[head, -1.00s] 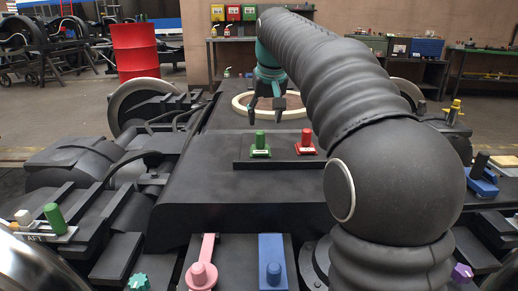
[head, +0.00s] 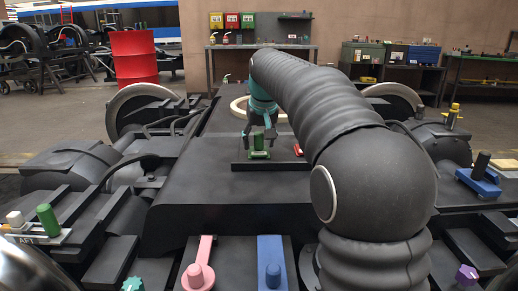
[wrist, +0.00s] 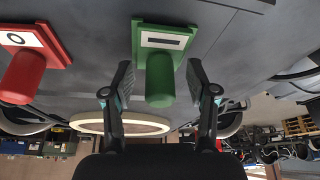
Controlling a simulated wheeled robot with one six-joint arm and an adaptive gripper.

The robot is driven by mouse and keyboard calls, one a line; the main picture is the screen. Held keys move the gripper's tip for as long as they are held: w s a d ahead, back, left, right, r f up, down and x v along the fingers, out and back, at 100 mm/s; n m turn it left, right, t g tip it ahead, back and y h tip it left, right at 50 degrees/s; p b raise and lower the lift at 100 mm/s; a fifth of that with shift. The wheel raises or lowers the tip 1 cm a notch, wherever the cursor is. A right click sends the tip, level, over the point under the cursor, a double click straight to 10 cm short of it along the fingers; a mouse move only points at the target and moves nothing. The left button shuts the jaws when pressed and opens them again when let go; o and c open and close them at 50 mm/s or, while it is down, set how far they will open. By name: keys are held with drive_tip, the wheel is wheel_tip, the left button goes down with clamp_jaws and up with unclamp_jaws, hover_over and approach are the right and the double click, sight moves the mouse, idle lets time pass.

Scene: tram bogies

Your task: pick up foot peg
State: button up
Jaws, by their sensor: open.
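In the wrist view the green peg (wrist: 160,80) lies between my gripper's two fingers, with a gap on each side. My gripper (head: 259,133) is open and empty, right at the green peg. A red peg (wrist: 23,76) on a red base is beside it in the wrist view. I cannot tell which piece is named foot peg.
A cream ring (head: 238,105) lies behind the pegs. In front are a pink piece (head: 199,272) and a blue piece (head: 271,265). Another green peg (head: 48,219) stands at left, a black peg on a blue base (head: 480,178) at right. The plate front is clear.

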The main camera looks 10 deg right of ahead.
clamp_jaws()
drive_tip(key=shift+r, duration=0.2)
